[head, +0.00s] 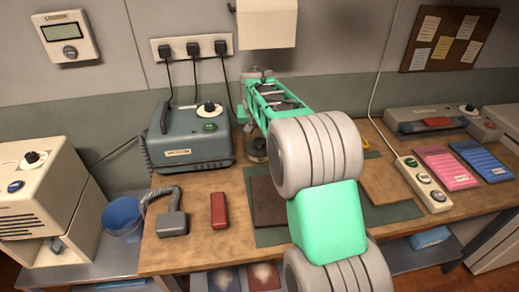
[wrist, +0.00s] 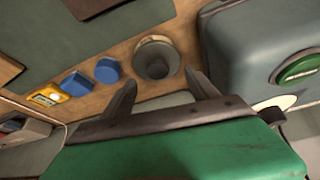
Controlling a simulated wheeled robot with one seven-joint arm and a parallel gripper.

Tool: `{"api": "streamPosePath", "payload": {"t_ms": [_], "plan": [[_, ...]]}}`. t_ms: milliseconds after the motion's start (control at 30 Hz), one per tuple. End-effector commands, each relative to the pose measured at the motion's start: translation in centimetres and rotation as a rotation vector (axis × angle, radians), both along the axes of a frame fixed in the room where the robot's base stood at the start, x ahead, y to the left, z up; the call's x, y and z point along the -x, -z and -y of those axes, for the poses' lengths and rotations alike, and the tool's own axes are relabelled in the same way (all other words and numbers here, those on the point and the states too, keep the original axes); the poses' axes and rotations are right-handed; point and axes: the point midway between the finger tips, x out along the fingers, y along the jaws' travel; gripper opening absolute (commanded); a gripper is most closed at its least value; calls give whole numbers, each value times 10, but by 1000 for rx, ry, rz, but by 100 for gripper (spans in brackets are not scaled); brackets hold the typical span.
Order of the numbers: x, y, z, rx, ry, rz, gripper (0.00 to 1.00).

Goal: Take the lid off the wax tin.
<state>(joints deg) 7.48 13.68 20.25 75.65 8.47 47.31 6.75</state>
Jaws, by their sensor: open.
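A round tin with a pale rim and a dark grey raised middle (wrist: 157,58), which looks like the wax tin with its lid on, stands on the wooden bench in the wrist view. My gripper (wrist: 160,80) is open and empty, its two fingers pointing at the tin from either side of its near edge. I see no contact. In the head view the tin (head: 256,150) is a small dark round shape beside the teal machine, partly covered by my arm. The fingertips cannot be made out there.
The teal machine (head: 190,140) stands close to the tin. A green mat (wrist: 85,30) bears a dark brown board (head: 268,202). A red block (head: 219,210) lies at the front left.

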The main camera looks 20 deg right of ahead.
Motion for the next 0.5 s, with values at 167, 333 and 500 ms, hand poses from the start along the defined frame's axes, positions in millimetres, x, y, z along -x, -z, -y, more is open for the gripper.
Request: {"api": "streamPosePath", "payload": {"t_ms": [167, 333, 500], "plan": [[-19, 20, 11, 1, 22, 8, 69], [-27, 40, 18, 2, 21, 8, 69], [-38, 68, 25, 1, 20, 8, 69]]}}
